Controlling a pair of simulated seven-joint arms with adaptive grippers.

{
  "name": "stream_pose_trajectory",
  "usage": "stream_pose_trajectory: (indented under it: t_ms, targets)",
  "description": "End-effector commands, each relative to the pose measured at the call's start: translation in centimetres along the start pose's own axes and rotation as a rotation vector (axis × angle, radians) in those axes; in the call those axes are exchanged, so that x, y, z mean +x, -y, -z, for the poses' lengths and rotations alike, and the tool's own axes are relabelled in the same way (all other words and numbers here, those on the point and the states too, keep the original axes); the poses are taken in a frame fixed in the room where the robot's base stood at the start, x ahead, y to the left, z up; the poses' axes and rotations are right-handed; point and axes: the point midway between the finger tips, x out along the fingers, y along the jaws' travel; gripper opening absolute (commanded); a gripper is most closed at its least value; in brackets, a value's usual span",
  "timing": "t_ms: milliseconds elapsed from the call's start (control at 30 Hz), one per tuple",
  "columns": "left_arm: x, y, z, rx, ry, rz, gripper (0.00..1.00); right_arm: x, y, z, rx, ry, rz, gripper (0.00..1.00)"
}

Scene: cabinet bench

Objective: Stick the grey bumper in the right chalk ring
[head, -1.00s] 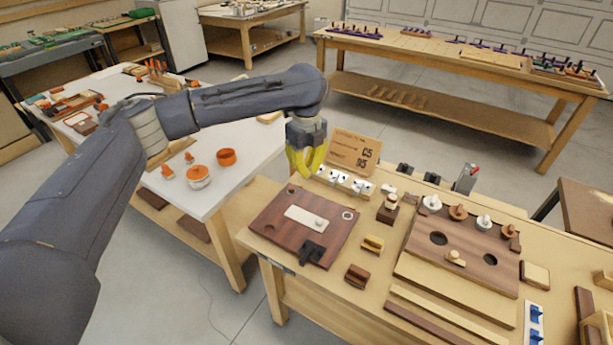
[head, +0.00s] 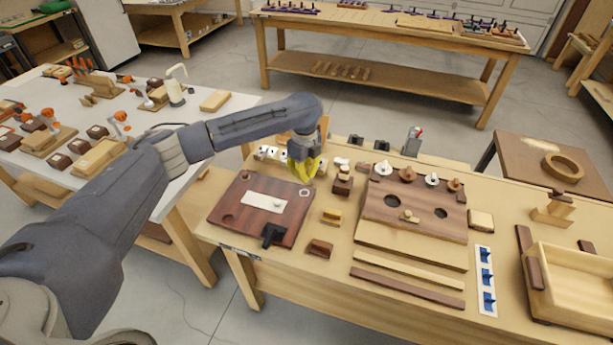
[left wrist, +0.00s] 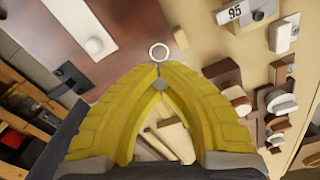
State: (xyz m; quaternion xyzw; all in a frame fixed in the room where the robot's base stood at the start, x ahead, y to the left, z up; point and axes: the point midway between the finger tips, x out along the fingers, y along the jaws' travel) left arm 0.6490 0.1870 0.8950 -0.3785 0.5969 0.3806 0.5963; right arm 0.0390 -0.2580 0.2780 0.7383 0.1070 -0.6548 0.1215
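The dark red-brown board (head: 238,211) lies flat on the bench, with a pale plate and knob (head: 264,203) on it. A white chalk ring (head: 304,193) is at its far right corner and also shows in the left wrist view (left wrist: 159,52). My left gripper (head: 302,178) has yellow fingers pointing down just above and behind that ring. In the left wrist view its fingertips (left wrist: 160,72) come together on a small grey piece, the grey bumper (left wrist: 160,85), mostly hidden by the fingers. The bumper appears apart from the board. My right gripper is not in view.
A black clamp-like piece (head: 272,235) sits at the board's near edge. Further right is a wooden panel with knobs (head: 390,215). A card stands behind the gripper.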

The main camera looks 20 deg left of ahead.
Motion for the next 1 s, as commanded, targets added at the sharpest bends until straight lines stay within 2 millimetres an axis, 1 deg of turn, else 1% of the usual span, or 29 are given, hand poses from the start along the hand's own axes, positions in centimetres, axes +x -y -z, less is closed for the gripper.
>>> stream_pose_trajectory:
  t_ms: [200,600,800,1000]
  targets:
    - [1.5,-0.1,0.1,-0.004,-0.001,-0.003,0.00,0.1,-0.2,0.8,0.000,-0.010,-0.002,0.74]
    - [4.5,0.0,0.0,-0.004,-0.001,-0.002,0.00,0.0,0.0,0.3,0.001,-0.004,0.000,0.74]
    - [5.5,0.0,0.1,-0.003,0.000,-0.001,0.00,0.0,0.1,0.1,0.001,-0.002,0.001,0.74]
    - [5.9,0.0,0.1,-0.003,-0.001,-0.001,0.00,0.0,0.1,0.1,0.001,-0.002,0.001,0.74]
